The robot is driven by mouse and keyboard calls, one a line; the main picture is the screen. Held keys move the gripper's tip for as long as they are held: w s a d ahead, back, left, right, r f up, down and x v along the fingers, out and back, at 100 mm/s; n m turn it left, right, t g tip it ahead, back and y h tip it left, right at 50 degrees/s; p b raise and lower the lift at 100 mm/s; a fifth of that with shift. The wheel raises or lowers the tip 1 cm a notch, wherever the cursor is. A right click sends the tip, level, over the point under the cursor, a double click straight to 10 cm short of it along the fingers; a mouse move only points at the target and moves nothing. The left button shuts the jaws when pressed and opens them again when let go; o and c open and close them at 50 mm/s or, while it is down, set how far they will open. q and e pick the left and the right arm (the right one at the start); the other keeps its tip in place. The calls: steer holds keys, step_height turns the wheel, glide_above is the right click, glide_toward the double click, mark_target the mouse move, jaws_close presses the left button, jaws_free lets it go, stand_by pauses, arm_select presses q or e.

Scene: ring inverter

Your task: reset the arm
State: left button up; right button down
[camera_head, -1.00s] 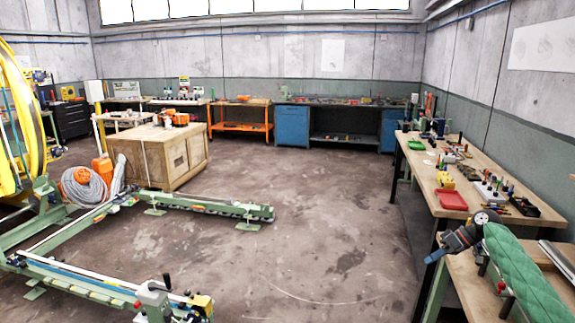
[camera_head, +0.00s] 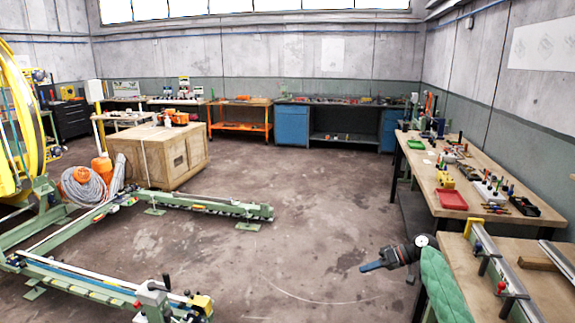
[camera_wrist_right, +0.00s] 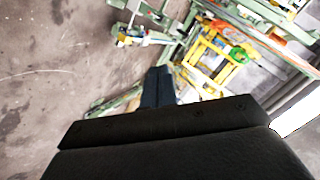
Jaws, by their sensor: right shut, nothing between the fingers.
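My right gripper (camera_head: 371,266) is out over the open floor, left of the near right workbench, and points left in the head view. Its dark fingers are together with nothing between them. In the right wrist view the closed fingers (camera_wrist_right: 158,85) stick out past the dark gripper body, with floor and green and yellow machine frames beyond. My left gripper is not in view.
The near workbench (camera_head: 540,284) carries a metal rail (camera_head: 495,262). A longer bench with tools and a red tray (camera_head: 451,200) stands behind it. A green floor frame (camera_head: 190,202) and wooden crate (camera_head: 165,155) are at left. The middle floor is clear.

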steer(key=w+d+f+m+t+h, duration=0.2)
steer(key=w+d+m+t+h, duration=0.15)
steer(key=w+d+h, duration=0.55)
steer(key=w+d+f+m+t+h, duration=0.15)
steer(key=d+t+h, duration=0.45)
steer(key=d, duration=0.6)
steer(key=s+a+f+g+y, duration=0.15)
steer(key=s+a+f, duration=0.35)
steer(key=s+f, duration=0.5)
steer(key=s+a+f+n+g, duration=0.15)
steer(key=s+a+f, duration=0.35)
steer(key=s+f, duration=0.6)
steer(key=s+a+f+m+g, duration=0.1)
steer(key=s+a+f+g, duration=0.35)
steer(key=f, duration=0.85)
steer(key=s+a+f, duration=0.5)
steer(key=s, duration=0.9)
steer(key=s+a+f+g+y, duration=0.1)
steer(key=s+a+f, duration=0.4)
steer(key=s, duration=1)
steer(key=s+a+f+g+y, duration=0.1)
steer(key=s+a+f, duration=0.4)
steer(key=s, duration=0.9)
steer(key=shift+s, duration=0.2)
steer(key=shift+a+n, duration=0.1)
steer(key=shift+n, duration=0.15)
